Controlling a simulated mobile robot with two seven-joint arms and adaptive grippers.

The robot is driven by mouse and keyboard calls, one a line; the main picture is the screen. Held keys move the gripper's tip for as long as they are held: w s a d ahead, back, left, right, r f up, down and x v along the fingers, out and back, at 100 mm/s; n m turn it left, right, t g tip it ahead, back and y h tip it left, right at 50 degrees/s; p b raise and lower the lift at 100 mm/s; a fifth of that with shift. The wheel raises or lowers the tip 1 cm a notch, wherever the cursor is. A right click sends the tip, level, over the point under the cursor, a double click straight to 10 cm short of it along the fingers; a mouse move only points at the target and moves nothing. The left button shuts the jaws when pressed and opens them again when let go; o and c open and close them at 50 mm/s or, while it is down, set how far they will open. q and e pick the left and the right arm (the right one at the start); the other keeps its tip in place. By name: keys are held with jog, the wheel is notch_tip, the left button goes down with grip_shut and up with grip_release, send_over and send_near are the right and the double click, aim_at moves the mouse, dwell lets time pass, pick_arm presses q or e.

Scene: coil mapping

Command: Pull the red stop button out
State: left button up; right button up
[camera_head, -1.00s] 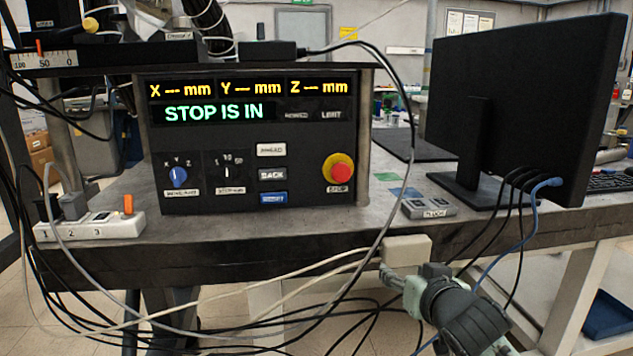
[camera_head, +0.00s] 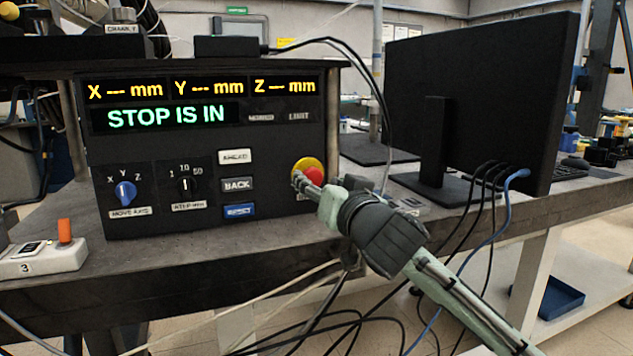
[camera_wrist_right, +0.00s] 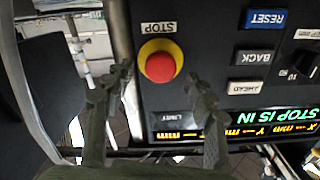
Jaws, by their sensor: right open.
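The red stop button (camera_head: 315,172) sits on a yellow collar at the lower right of the black control panel's face (camera_head: 140,155). The panel's display (camera_head: 166,115) reads "STOP IS IN". My right gripper (camera_head: 300,181) is in front of the button and hides its lower left part in the head view. In the right wrist view, the red button (camera_wrist_right: 160,67) lies ahead, between and beyond the two fingers of my right gripper (camera_wrist_right: 160,82). The fingers are spread apart and empty, and I see no contact with the button. My left gripper is not in view.
A black monitor (camera_head: 480,100) stands right of the panel, with black cables and a blue cable (camera_head: 490,220) hanging over the bench edge. A blue knob (camera_head: 124,194) and the blue reset button (camera_head: 239,211) are on the panel. A white power strip (camera_head: 45,260) lies at left.

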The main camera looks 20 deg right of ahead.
jog(key=shift+w+a, duration=0.1)
jog(key=shift+w, duration=0.65)
grip_shut()
